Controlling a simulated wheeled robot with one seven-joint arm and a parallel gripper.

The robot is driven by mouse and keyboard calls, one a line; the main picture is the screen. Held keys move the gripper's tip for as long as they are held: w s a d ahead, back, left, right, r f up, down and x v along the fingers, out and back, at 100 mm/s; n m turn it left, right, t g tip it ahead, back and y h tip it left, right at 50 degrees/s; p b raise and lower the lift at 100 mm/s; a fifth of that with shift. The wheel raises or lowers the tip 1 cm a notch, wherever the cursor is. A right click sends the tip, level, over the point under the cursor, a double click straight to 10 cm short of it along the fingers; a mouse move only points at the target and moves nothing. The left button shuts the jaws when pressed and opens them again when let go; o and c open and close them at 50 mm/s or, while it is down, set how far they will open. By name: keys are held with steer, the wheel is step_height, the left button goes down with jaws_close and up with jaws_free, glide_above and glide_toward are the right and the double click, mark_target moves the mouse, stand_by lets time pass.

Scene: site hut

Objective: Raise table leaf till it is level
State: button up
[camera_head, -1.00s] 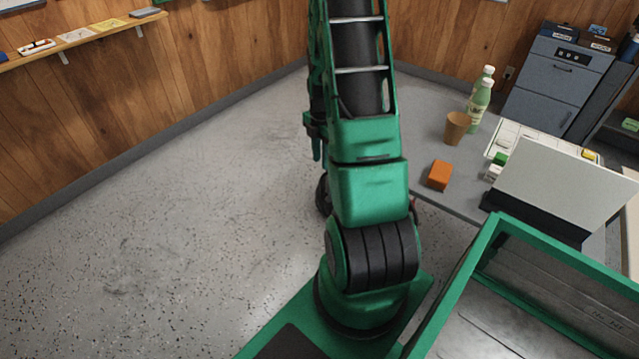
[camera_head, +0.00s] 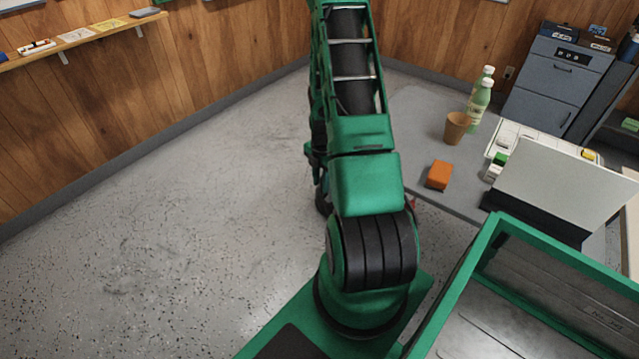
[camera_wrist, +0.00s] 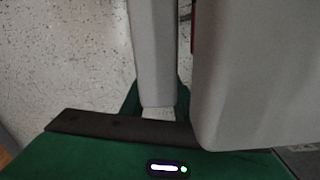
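The grey table (camera_head: 417,166) stands to the right of my arm in the head view. I cannot pick out its leaf in the head view, where my arm covers part of the table's left side. My gripper is hidden in the head view. The wrist view shows a narrow pale grey upright piece (camera_wrist: 155,55) and a large rounded grey piece (camera_wrist: 255,80) close beside it, with a thin gap between. I cannot tell whether these are gripper fingers or table parts. No clear grip on the leaf shows.
On the table are an orange block (camera_head: 438,175), a brown cup (camera_head: 456,128), green bottles (camera_head: 478,105) and a white panel (camera_head: 565,190). A grey cabinet (camera_head: 550,85) stands behind. A wall shelf (camera_head: 85,38) is at left. Floor left of my arm is clear.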

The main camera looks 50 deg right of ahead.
steer(key=shift+f, duration=0.15)
steer(key=shift+c, duration=0.3)
jaws_close()
